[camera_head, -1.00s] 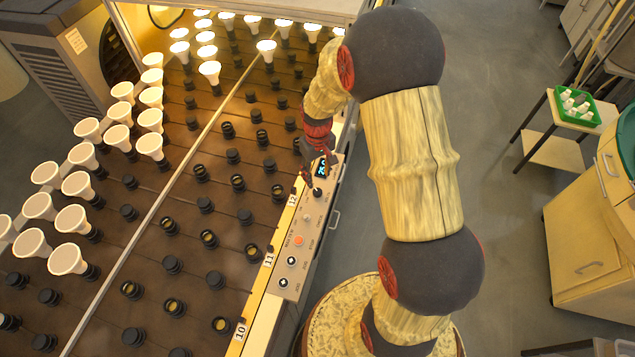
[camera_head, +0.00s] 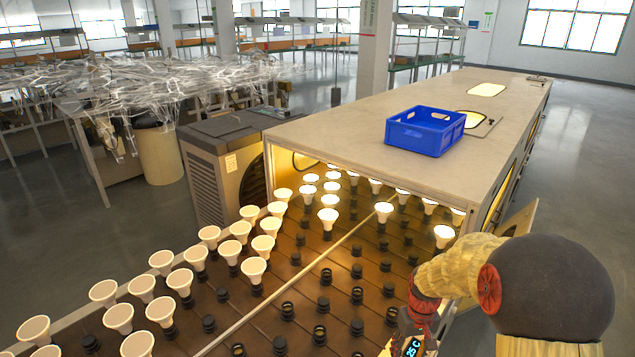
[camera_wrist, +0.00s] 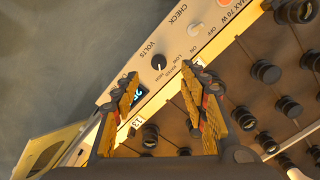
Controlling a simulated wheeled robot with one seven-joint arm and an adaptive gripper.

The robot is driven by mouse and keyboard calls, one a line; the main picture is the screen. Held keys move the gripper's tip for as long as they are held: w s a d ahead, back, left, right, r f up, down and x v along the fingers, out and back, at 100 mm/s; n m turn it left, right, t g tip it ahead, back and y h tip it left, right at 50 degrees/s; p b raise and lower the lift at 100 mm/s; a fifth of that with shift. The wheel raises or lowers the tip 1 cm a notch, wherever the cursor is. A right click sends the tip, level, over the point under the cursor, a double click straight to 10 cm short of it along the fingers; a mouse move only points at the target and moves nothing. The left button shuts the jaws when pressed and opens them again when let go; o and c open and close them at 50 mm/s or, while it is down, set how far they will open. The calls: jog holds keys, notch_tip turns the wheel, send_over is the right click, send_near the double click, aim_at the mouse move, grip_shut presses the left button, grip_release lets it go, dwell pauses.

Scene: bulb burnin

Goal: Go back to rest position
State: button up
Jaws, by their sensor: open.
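My gripper (camera_wrist: 160,98) is open and empty in the wrist view, its two fingers spread above the edge of the control panel (camera_wrist: 185,45). A black volts knob (camera_wrist: 158,62) and a small lit display (camera_wrist: 138,97) lie between and beyond the fingertips. In the head view my arm reaches in from the right, and the wrist is low at the front of the burn-in rack (camera_head: 330,275). The display also shows in the head view (camera_head: 413,346). The fingers are hidden there.
White bulbs (camera_head: 254,268) stand in sockets along the rack's left side; lit bulbs (camera_head: 384,211) stand at its back. Many black sockets are empty. A blue crate (camera_head: 424,148) sits on the oven top (camera_head: 330,125). The floor at right (camera_head: 585,170) is clear.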

jog(key=s+a+r+t, duration=0.2)
jog(key=s+r, duration=0.4)
jog(key=r, duration=0.3)
jog(key=s+a+r+t, duration=0.2)
jog(key=s+a+r, duration=0.2)
jog(key=s+r, duration=0.3)
jog(key=s+a+r+t, duration=0.2)
jog(key=s+a+r, duration=0.2)
jog(key=s+r, duration=0.3)
jog(key=shift+s+r, duration=0.25)
jog(key=shift+r, duration=2.1)
